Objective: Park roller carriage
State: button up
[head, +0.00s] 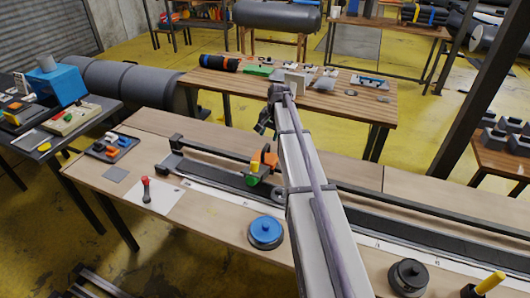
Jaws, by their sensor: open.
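The roller carriage, seemingly the orange and black unit (264,160) with a green round part (253,181), sits on the long dark rail (214,149) on the near bench. It is just left of my arm, which may hide part of it. A dark end block (176,141) stands at the rail's left end. My gripper (262,128) is small and dark in the head view, at the far end of my arm. It is open, appears empty, and shows above and beyond the carriage, apart from it in the picture.
A blue round pot (266,232), a dark round weight (408,276) and a red-topped tool (146,188) on a white sheet (160,197) stand along the bench's front. A tray of small parts (111,147) lies at left. My arm hides the rail's middle.

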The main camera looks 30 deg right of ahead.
aim_at(266, 147)
jog(key=f+b, duration=0.1)
jog(key=f, duration=0.1)
jog(key=f+b, duration=0.2)
jog(key=w+a+f+b, duration=0.1)
jog(key=f+b, duration=0.1)
jog(key=f, duration=0.1)
jog(key=shift+r, duration=0.15)
grip_shut()
